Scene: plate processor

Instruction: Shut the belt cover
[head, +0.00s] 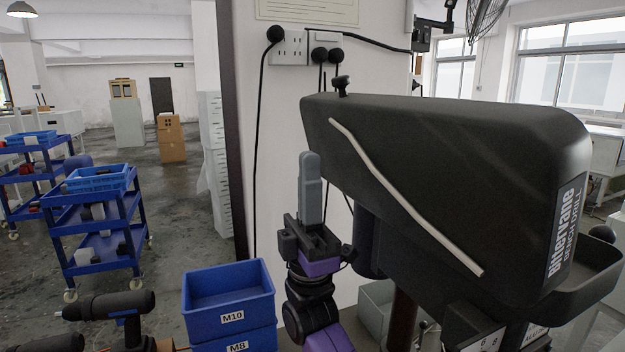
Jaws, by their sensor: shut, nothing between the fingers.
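The belt cover (440,150) is the large black housing on top of the bench drill, filling the right of the head view. A pale strip (405,195) runs diagonally down its near side, and a small black knob (341,84) stands at its upper left end. I see no clear gap along the cover and cannot tell how far it is shut. My gripper (311,160) points upward with its grey fingers together and empty. In the picture it is just left of the cover's left end, with no visible contact.
Blue bins (229,300) marked M10 and M8 stand left of my arm. A wall socket (288,48) with hanging black cables is behind. Blue trolleys (97,225) stand farther off on open floor.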

